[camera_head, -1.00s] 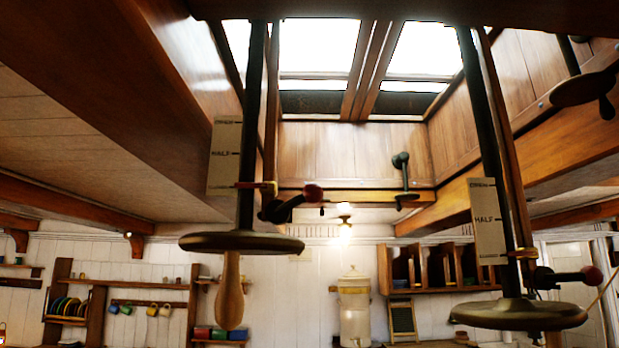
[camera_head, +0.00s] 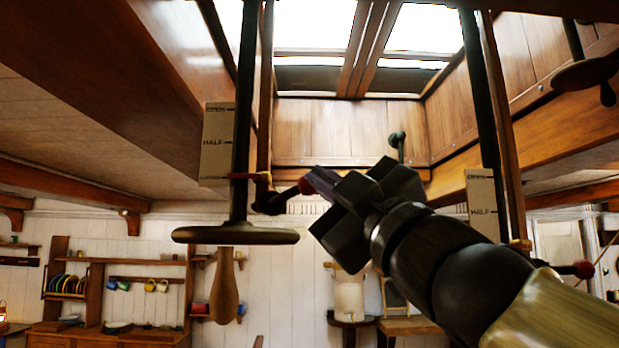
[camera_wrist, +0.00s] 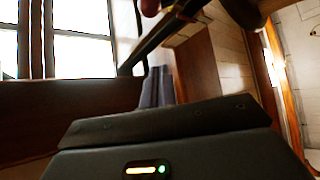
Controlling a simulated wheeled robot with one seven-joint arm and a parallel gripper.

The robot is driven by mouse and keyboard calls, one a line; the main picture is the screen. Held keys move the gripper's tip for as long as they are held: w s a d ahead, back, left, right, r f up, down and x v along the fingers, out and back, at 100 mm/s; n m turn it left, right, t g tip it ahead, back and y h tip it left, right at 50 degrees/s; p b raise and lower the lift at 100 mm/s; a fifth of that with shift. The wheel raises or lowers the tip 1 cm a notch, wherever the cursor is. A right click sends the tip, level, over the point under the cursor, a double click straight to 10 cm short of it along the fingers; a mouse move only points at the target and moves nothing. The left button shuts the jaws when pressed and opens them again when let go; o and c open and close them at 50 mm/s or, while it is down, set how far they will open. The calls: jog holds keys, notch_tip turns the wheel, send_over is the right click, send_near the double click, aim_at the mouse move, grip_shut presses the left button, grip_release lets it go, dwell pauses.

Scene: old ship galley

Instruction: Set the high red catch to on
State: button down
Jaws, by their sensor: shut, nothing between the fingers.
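A dark catch arm with a red knob (camera_head: 306,186) sits on the left vertical rod, just above its round wheel. A second red-knobbed catch (camera_head: 583,269) is on the right rod, lower in the picture and partly hidden by my arm. My gripper (camera_head: 322,183) is shut and empty, with its tips at the left red knob; I cannot tell whether they touch. In the wrist view the fingertips (camera_wrist: 157,87) show below a blurred reddish knob (camera_wrist: 150,7) at the top edge.
The left rod carries a wide flat wheel (camera_head: 236,235) and a card marked HALF (camera_head: 217,142). A similar card (camera_head: 481,208) hangs at the right rod. Skylight panes (camera_head: 312,25) are above. A wooden handle (camera_head: 223,290) hangs below the left wheel.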

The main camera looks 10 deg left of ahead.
aim_at(303, 178)
jog(key=shift+r, duration=0.1)
jog(key=p+x, duration=0.5)
jog(key=x, duration=0.5)
jog(key=w+d+f, duration=0.2)
jog(key=shift+w+f, duration=0.2)
jog(key=shift+f, duration=0.15)
jog(key=shift+f, duration=0.1)
